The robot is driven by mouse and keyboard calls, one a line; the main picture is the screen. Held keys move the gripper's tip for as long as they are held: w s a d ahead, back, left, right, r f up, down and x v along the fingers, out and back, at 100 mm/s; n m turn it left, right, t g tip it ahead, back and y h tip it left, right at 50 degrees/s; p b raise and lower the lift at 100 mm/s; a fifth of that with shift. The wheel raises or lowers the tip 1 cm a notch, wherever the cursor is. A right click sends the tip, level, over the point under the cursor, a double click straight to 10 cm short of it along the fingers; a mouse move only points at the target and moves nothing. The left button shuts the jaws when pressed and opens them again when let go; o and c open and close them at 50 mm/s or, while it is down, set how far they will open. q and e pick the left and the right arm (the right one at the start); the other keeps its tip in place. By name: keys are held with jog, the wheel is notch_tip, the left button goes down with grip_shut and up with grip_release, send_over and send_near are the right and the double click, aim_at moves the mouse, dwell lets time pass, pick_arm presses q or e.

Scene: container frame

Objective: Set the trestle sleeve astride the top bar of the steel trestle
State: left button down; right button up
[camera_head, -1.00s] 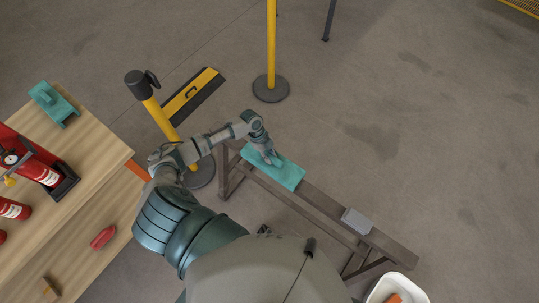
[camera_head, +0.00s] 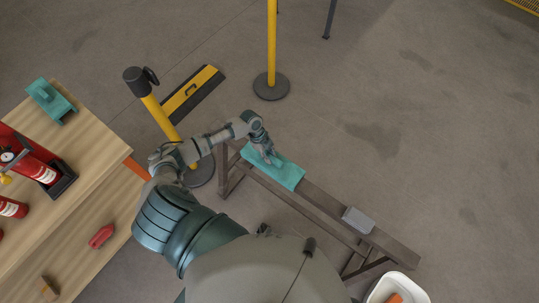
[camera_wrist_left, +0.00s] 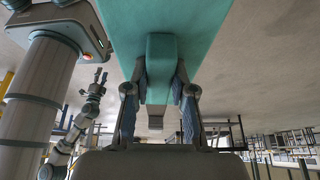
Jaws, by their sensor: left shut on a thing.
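The teal trestle sleeve (camera_head: 287,174) lies lengthwise over the far-left end of the steel trestle's top bar (camera_head: 330,207) and looks lined up with it. From above I cannot tell whether it rests on the bar or hangs just over it. My left gripper (camera_head: 267,156) is shut on the sleeve's raised grip. In the left wrist view the two fingers clasp this teal grip (camera_wrist_left: 160,70) from both sides, with the sleeve's flat face behind it. The bar is hidden there. My right gripper (camera_wrist_left: 99,78) shows small in that view; its fingers are unclear.
A grey block (camera_head: 358,220) sits on the bar farther right. A wooden bench (camera_head: 95,165) at left holds another teal piece (camera_head: 50,100) and red extinguishers. Yellow posts (camera_head: 271,45) stand behind the trestle. A white bin (camera_head: 375,292) is at bottom right. Floor right of the trestle is clear.

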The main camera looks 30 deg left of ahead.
pick_arm(q)
jog(key=shift+f+b, duration=0.35)
jog(key=shift+f, duration=0.2)
jog(key=c, duration=0.9)
grip_release()
jog(key=shift+r, duration=0.1)
jog(key=v, duration=1.1)
jog(key=shift+a+r, duration=0.25)
jog(key=shift+r, duration=0.05)
